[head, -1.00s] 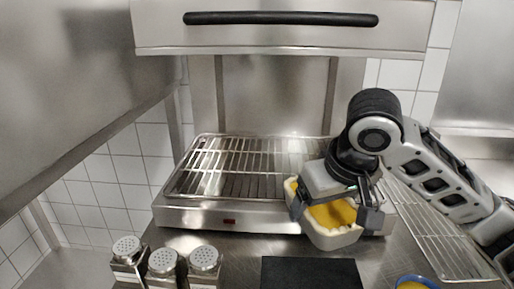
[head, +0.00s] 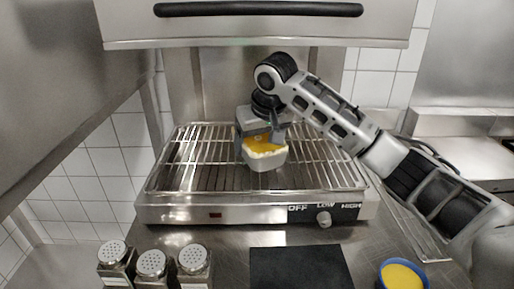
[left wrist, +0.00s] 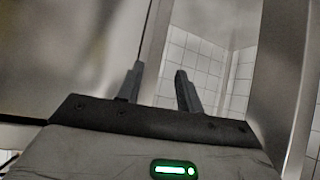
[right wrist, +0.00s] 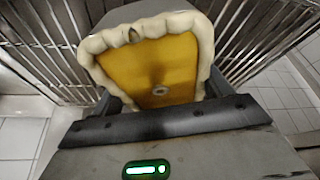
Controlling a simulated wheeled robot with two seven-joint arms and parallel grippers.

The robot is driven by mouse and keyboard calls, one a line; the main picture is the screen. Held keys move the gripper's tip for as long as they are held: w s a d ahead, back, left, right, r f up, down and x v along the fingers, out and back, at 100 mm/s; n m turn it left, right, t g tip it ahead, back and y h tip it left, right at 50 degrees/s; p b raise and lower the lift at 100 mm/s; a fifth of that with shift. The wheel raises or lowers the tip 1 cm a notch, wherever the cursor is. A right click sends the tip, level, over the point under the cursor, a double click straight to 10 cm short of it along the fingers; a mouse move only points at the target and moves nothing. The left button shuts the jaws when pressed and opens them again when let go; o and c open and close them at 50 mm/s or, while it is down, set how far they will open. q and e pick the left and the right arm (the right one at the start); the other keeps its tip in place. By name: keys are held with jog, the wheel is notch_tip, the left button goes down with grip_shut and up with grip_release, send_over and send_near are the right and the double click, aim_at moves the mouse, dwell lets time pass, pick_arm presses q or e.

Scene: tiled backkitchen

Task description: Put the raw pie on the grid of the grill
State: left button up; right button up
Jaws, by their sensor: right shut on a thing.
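The raw pie (head: 266,160) is a pale dish-shaped crust with a yellow filling. My right gripper (head: 262,138) is shut on it, over the middle of the grill's wire grid (head: 195,155) in the head view. I cannot tell whether the pie touches the grid. In the right wrist view the pie (right wrist: 158,70) fills the space between the fingers, with grid bars (right wrist: 245,35) behind it. The grill (head: 250,208) has a steel front with a knob. My left gripper (left wrist: 160,72) shows only in its wrist view, open and empty.
Several metal-topped shakers (head: 152,265), a black mat (head: 300,268) and a blue bowl with yellow contents (head: 402,276) stand in front of the grill. A steel hood with a black handle (head: 258,9) hangs above. A wire rack lies at the right, partly behind my right arm.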

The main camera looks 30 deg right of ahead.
jog(key=shift+w+r, duration=0.1)
jog(key=shift+w, duration=0.3)
jog(key=shift+f, duration=0.2)
notch_tip(320, 180, down, 3)
jog(key=shift+r+p, duration=0.1)
jog(key=shift+p, duration=0.25)
jog(key=shift+f, duration=0.25)
jog(key=shift+f, duration=0.1)
jog(key=o, duration=1.4)
